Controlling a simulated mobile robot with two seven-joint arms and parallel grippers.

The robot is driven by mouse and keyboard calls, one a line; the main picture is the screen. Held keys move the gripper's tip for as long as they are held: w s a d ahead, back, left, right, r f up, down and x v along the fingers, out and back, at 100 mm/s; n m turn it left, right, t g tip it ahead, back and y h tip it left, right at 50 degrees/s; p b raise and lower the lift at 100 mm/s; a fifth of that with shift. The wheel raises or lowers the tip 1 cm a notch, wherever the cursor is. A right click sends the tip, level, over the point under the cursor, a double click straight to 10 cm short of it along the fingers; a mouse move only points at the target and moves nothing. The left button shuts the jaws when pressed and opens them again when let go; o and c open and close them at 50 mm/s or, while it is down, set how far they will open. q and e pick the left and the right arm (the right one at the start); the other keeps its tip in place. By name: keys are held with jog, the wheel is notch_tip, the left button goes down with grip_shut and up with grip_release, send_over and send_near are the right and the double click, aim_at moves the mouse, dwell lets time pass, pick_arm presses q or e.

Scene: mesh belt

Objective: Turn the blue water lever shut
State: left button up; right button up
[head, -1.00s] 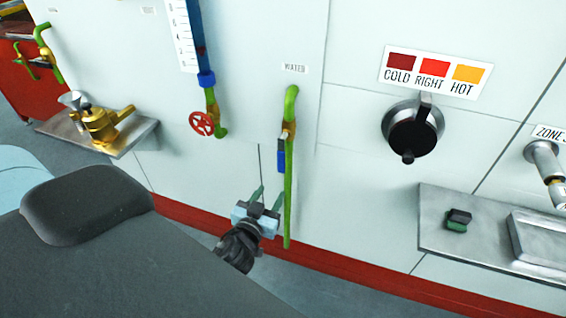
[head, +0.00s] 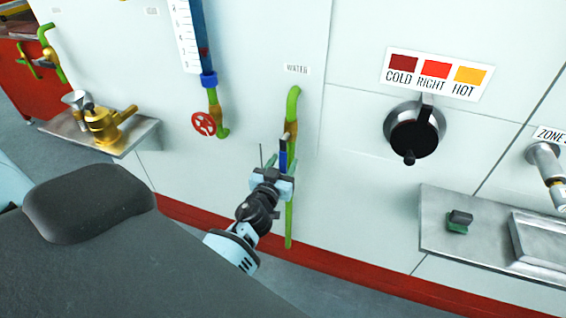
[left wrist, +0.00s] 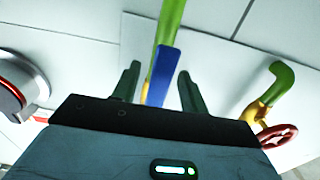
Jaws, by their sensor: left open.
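The blue water lever (head: 283,155) hangs down along the green vertical water pipe (head: 292,105), below the WATER label (head: 296,69). My left gripper (head: 277,158) is open in front of the pipe, its body covering the lower part of the lever. In the left wrist view, the blue lever (left wrist: 162,76) shows between the two spread fingers of the left gripper (left wrist: 158,82), with a visible gap on each side. I cannot tell how deep the lever sits between them. My right gripper is not in view.
A red handwheel (head: 203,124) on another pipe is to the left. A black round knob (head: 414,132) under the COLD RIGHT HOT sign is to the right. A metal shelf (head: 135,138) with a brass device juts out at left, and a metal tray (head: 435,225) at right.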

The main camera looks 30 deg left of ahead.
pick_arm(q)
jog(key=shift+w+a, duration=0.1)
jog(key=shift+w, duration=0.25)
grip_shut()
